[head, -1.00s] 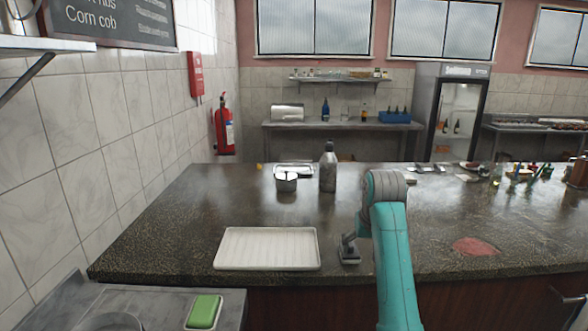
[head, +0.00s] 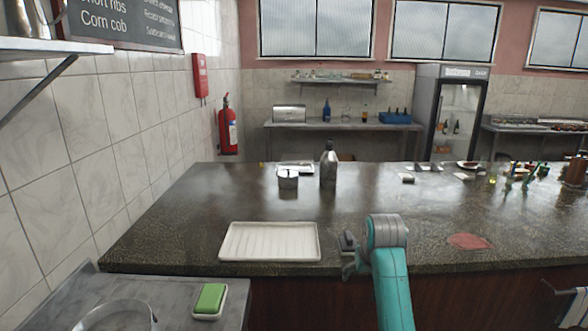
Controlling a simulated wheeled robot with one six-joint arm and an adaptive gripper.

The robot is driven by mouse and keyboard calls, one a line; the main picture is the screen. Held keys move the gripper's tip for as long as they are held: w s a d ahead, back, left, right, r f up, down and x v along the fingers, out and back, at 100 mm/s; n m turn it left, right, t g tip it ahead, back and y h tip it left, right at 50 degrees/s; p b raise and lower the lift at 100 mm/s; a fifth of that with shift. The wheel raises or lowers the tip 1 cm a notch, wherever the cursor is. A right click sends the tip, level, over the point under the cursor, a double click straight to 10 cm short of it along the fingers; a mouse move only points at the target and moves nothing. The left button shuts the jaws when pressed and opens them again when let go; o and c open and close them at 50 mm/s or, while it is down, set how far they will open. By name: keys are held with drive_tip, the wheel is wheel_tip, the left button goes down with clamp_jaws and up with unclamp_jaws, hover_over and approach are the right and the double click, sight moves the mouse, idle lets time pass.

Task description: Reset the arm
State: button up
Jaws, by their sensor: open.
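My teal arm (head: 391,283) rises at the lower middle right in the head view, in front of the dark counter. My gripper (head: 348,252) shows as a small grey shape to the left of the arm's rounded grey joint, at the counter's front edge. The gripper is open and I see nothing in it.
The dark counter (head: 215,205) holds a metal pot (head: 288,180), a grey bottle (head: 328,166) and a red patch (head: 468,241). Several small bottles stand at the right. A green sponge (head: 210,297) lies on the steel side surface at lower left. The counter's middle is fairly clear.

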drive_tip(key=s+f+t, duration=0.2)
drive_tip(key=s+f, duration=0.6)
drive_tip(key=f, duration=0.4)
drive_tip(key=s+f+t, duration=0.1)
drive_tip(key=s+f, duration=0.8)
drive_tip(key=f, duration=0.3)
drive_tip(key=s+f+t, duration=0.2)
drive_tip(key=s+f, duration=0.2)
drive_tip(key=s, duration=1.7)
drive_tip(key=s+r+t, duration=0.2)
drive_tip(key=s+r, duration=0.7)
drive_tip(key=s, duration=0.3)
drive_tip(key=s+r+t, duration=0.2)
drive_tip(key=s+r, duration=0.7)
drive_tip(key=s, duration=0.3)
drive_tip(key=shift+t, duration=0.3)
